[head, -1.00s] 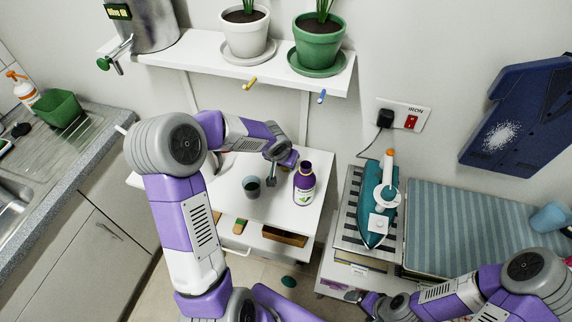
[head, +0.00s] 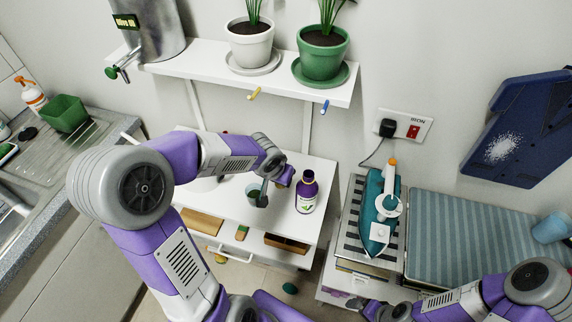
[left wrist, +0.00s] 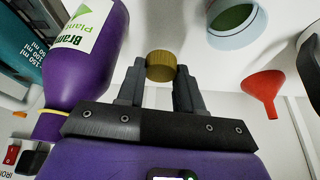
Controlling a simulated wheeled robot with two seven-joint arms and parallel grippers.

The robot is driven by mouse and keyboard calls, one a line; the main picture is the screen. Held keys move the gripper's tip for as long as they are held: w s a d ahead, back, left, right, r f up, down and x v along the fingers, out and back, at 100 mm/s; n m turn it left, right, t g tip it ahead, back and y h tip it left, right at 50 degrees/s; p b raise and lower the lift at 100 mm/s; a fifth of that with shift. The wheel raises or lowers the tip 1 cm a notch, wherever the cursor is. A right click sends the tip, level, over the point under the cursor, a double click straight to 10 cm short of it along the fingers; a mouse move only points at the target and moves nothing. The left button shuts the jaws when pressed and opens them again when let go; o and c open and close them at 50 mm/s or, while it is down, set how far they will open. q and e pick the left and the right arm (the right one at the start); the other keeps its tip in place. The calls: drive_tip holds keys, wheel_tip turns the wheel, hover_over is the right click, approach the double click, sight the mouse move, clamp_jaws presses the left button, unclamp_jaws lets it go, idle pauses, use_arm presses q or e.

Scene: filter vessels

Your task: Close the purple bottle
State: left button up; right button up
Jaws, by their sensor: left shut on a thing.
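The purple bottle (head: 307,194), with a white and green label, stands upright on the white cart top; its uncovered neck has a yellow ring. In the left wrist view the bottle (left wrist: 88,60) fills the upper left. My left gripper (head: 264,198) is just left of the bottle, apart from it. In the left wrist view my left gripper (left wrist: 160,82) is shut on a round gold-brown cap (left wrist: 161,66) between its fingertips. My right gripper (head: 368,306) is low at the right, by the ironing stand; its fingers are too small to read.
A cup with green contents (left wrist: 236,18) stands behind my left gripper; it also shows in the head view (head: 252,190). A red funnel (left wrist: 263,88) is near it. The shelf (head: 205,72) with potted plants hangs above. A teal iron (head: 380,215) stands right of the cart.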

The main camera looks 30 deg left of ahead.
use_arm(q)
drive_tip(key=s+d+b, duration=0.2)
drive_tip(key=s+b, duration=0.1)
drive_tip(key=s, duration=0.8)
drive_tip(key=shift+s+d, duration=0.25)
drive_tip(key=shift+d, duration=0.1)
